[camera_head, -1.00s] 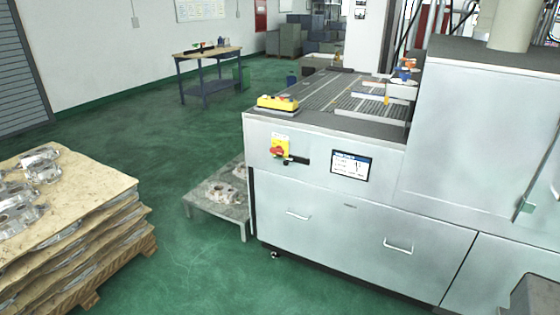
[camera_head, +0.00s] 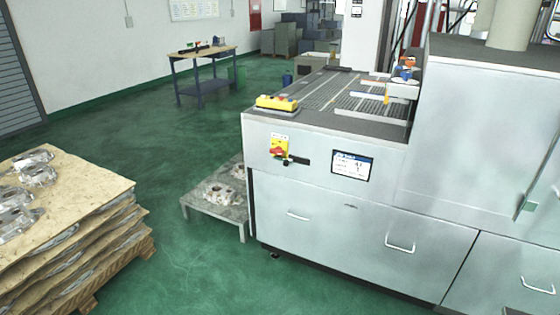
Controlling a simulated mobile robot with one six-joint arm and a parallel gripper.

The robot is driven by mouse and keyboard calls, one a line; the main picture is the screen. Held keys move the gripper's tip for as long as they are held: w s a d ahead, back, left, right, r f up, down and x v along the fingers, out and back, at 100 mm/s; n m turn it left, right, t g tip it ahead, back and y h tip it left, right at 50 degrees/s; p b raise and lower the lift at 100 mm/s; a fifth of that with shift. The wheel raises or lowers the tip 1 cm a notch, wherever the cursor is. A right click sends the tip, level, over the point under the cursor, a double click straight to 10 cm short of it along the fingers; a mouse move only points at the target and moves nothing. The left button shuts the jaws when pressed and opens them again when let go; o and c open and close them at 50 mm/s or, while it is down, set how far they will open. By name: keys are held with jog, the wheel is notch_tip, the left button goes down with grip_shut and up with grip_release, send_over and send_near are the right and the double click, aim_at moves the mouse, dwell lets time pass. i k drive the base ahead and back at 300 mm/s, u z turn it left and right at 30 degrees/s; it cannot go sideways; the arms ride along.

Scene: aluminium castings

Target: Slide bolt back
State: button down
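A small black bar with a knob, which looks like a slide bolt (camera_head: 297,161), sits on the front of the grey machine (camera_head: 320,215). It lies level, just right of and below a red rotary switch on a yellow plate (camera_head: 279,148). Its left end is close to the switch; whether it touches the switch is too small to tell. My gripper is not in view.
A screen (camera_head: 351,165) is right of the bolt, and a yellow control box (camera_head: 277,103) is on the machine top. A low table (camera_head: 213,212) with castings stands left of the machine. A stacked pallet (camera_head: 75,225) is at left. Green floor between is clear.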

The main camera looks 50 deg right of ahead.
aim_at(286, 160)
jog(key=u, duration=0.05)
jog(key=i, duration=1)
jog(key=z, duration=0.05)
